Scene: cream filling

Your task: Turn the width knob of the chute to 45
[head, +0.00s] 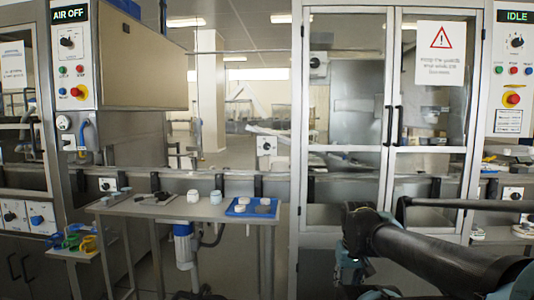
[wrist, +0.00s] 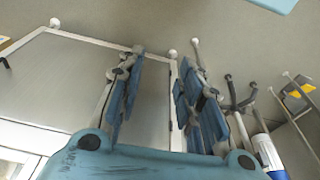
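Several small white plates with dark knobs show in the head view. One knob (head: 267,146) is on a plate behind the rail at the centre, one (head: 108,184) is at the left under the rail, and one (head: 513,194) is at the far right. I cannot tell which is the chute's width knob, and their scales are too small to read. My gripper (wrist: 160,95) shows in the wrist view with its two blue-padded fingers apart and nothing between them. No knob shows clearly in the wrist view.
A narrow table (head: 180,208) holds white jars and a blue tray (head: 236,210). Glass doors (head: 425,120) with a warning sign stand behind my arm. Control panels reading AIR OFF (head: 72,60) and IDLE (head: 514,70) flank the line. Coloured rings (head: 75,242) lie at the lower left.

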